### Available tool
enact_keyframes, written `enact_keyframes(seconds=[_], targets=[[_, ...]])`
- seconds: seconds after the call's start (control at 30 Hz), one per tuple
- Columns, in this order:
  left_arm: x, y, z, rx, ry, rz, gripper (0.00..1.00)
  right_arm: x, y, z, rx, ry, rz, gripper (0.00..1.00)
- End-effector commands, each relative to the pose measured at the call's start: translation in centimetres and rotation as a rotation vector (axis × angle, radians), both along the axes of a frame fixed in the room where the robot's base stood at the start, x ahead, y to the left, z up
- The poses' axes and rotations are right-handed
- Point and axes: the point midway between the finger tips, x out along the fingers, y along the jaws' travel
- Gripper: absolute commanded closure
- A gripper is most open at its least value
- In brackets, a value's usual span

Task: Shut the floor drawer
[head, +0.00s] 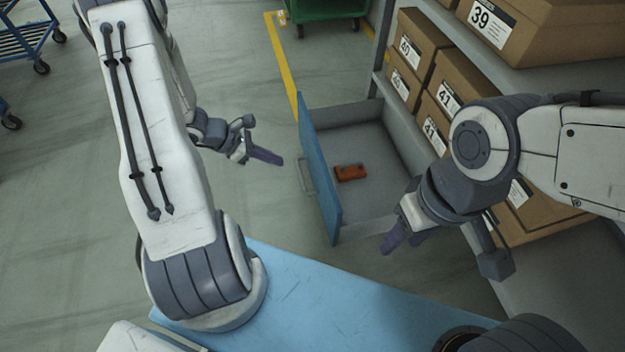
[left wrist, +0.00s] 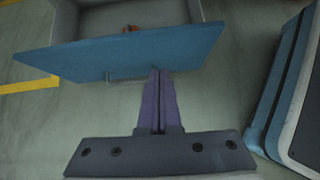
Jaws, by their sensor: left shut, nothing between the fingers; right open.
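The floor drawer (head: 366,138) is open at the bottom of the shelf unit, with grey walls and a blue front panel (head: 319,170). A bar handle (head: 304,175) is on the front's outer face. A small orange-red object (head: 350,172) lies inside. My left gripper (head: 280,161) is shut and empty, left of the blue front with a small gap in the head view. In the left wrist view its purple fingers (left wrist: 160,75) point at the blue front (left wrist: 130,52) near the handle; contact cannot be told. My right gripper (head: 390,244) is open and empty, right of the drawer's near end.
Shelves at the right hold several numbered brown shoe boxes (head: 462,85). A green cart (head: 318,10) stands at the back and a blue trolley (head: 25,42) at the far left. A yellow line (head: 282,62) crosses the floor. The floor left of the drawer is clear.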

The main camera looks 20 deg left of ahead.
Motion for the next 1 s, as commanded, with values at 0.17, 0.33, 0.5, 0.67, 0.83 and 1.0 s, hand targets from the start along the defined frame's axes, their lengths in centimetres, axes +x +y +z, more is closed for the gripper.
enact_keyframes(seconds=[0.17,0.33,0.5,0.67,0.83,1.0], targets=[[0.3,0.2,-1.8,-0.010,0.008,0.038,1.00,0.0,0.0,-1.2,0.001,-0.001,0.000,0.53],[1.4,-1.5,-4.1,-0.010,0.007,0.033,1.00,0.0,0.0,-3.1,0.001,-0.001,0.000,0.53],[2.8,-3.8,-6.8,-0.008,0.009,0.030,1.00,0.0,0.0,-5.3,0.001,-0.001,0.000,0.53],[4.2,-5.7,-8.7,-0.006,0.006,0.030,1.00,0.0,0.0,-7.0,0.000,0.000,0.000,0.53],[5.5,-7.7,-8.3,-0.007,0.005,0.032,1.00,0.0,0.0,-8.0,0.000,0.000,0.000,0.53],[6.1,-8.5,-8.0,-0.008,0.006,0.033,1.00,0.0,0.0,-8.3,0.000,0.000,0.000,0.53]])
